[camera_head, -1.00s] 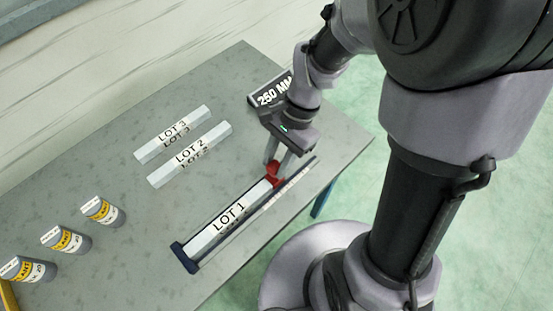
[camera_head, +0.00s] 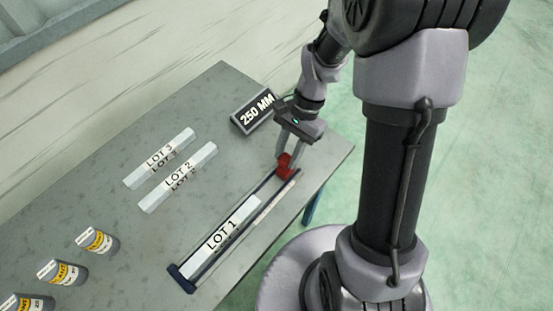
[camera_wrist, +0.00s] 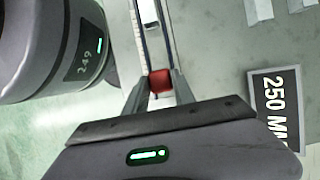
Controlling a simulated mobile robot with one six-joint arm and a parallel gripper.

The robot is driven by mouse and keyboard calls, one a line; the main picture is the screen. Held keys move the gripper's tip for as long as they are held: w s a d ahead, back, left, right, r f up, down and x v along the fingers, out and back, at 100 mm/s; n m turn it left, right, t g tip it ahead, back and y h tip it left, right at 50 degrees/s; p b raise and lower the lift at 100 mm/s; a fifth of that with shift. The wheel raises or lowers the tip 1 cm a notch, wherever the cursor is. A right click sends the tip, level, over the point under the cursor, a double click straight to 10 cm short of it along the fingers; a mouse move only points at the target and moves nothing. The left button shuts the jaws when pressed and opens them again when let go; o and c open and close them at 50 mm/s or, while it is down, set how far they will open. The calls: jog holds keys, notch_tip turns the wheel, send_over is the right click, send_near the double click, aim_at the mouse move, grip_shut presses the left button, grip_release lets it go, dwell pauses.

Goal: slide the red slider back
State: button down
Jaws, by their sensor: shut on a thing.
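The red slider (camera_head: 285,166) sits on a dark rail (camera_head: 262,190) with a pale scale strip along its side. My gripper (camera_head: 289,158) is shut on the red slider, its fingers on either side of it. In the wrist view the slider (camera_wrist: 159,80) shows between the two fingertips (camera_wrist: 160,88). A white bar marked LOT 1 (camera_head: 232,224) lies in the rail against its dark end stop. A gap of bare rail lies between this bar and the slider.
White bars marked LOT 2 (camera_head: 180,178) and LOT 3 (camera_head: 158,160) lie left of the rail. A dark 250 MM sign (camera_head: 253,111) stands behind them. Several labelled cylinders, one here (camera_head: 98,241), stand at the table's left. The table (camera_head: 125,216) is clear between.

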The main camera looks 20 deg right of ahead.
jog(key=shift+w+d, duration=0.1)
jog(key=shift+w, duration=0.05)
jog(key=c, duration=1)
grip_release()
jog(key=shift+d, duration=0.15)
jog(key=shift+c, duration=0.2)
jog(key=p+v, duration=0.6)
jog(key=v, duration=1.1)
jog(key=shift+r+p, duration=0.25)
jog(key=shift+p, duration=0.1)
jog(key=s+a+r+n+t+h+b, duration=0.1)
jog(key=s+a+r+n+t+b, duration=0.1)
jog(key=s, duration=0.5)
jog(key=s+a+r+n+t+b, duration=0.1)
jog(key=s+a+n+t+b, duration=0.3)
jog(key=s+a+t+b, duration=0.1)
jog(key=s+a+t, duration=0.1)
jog(key=s+a, duration=0.1)
jog(key=shift+s+r+n+h, duration=0.4)
